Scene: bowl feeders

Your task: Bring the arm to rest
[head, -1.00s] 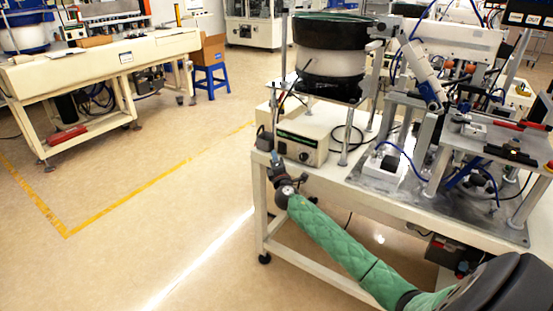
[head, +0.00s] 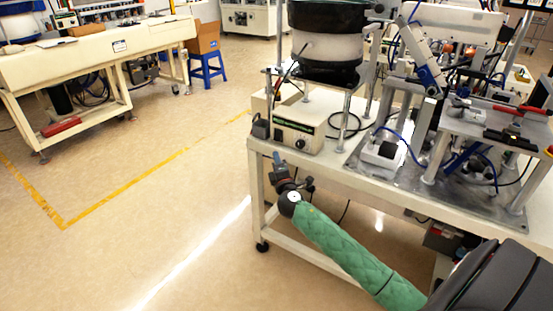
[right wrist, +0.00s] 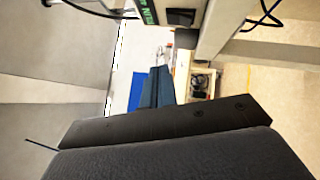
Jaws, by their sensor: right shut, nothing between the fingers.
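My right arm, in a green quilted sleeve, reaches from the bottom right of the head view toward the front left corner of the white bench (head: 410,188). My right gripper (head: 276,157) is at its end, in front of the bench edge and below the grey control box. It is shut and empty. In the right wrist view its dark blue fingers (right wrist: 155,87) show close together with nothing between them. My left gripper is not in view.
The control box (head: 298,130) stands near the bench corner, under a bowl feeder (head: 327,47). A metal fixture (head: 490,128) fills the bench's right side. Open floor with yellow tape (head: 150,183) lies left. Another bench (head: 80,65) and a blue stool (head: 207,68) stand farther back.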

